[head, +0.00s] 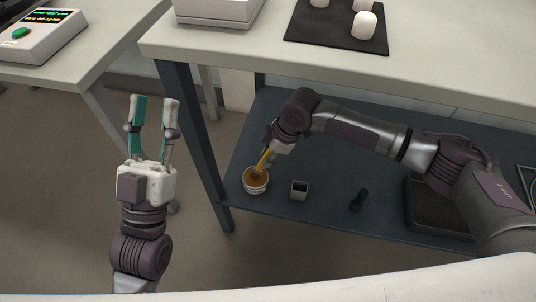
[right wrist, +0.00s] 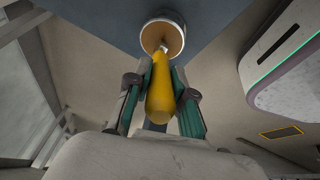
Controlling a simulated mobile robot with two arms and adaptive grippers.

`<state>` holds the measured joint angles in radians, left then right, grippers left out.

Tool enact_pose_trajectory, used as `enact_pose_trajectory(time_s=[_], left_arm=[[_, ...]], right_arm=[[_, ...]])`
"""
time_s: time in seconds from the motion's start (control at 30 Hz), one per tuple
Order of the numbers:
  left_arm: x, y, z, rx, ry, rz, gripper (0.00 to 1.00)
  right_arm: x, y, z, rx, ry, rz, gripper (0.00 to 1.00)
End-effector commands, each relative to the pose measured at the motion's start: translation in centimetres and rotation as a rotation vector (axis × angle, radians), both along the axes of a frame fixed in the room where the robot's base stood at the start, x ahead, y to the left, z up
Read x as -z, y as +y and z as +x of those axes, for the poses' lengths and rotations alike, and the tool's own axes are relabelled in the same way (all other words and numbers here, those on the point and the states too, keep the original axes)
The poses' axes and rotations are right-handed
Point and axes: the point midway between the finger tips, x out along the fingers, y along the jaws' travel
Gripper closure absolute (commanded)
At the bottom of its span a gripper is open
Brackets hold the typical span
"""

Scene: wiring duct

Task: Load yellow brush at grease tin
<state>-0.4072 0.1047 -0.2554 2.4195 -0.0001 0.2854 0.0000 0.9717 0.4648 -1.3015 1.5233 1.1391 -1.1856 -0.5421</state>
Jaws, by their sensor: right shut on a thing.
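The grease tin (head: 256,181) is a small round pale tin with brown grease, standing on the dark lower shelf near its left end. My right gripper (head: 268,156) is shut on the yellow brush (head: 263,161) just above the tin. In the right wrist view the brush (right wrist: 161,92) sits between the fingers, its tip pointing at the brown grease inside the tin (right wrist: 162,38). The brush tip is at the tin's opening; I cannot tell how deep it reaches. My left gripper (head: 151,128) is open and empty, over the floor to the left of the shelf.
A small square dark cup (head: 299,190) and a dark green object (head: 358,199) stand on the lower shelf (head: 330,220) to the right of the tin. The worktop (head: 440,75) overhangs the shelf. A table leg (head: 196,145) stands left of the tin.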

Motion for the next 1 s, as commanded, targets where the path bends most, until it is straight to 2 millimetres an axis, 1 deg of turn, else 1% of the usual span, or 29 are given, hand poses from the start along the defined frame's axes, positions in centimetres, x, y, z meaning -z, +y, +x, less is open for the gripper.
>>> enact_pose_trajectory(time_s=[0.03,1.0], left_arm=[[0.08,0.00,0.03,0.000,0.003,0.001,0.60],[0.48,-0.04,0.44,-0.002,0.036,0.011,0.60]], right_arm=[[0.28,-0.10,-0.13,0.000,0.004,-0.004,1.00],[0.33,-0.10,-0.16,0.000,0.004,-0.005,1.00]])
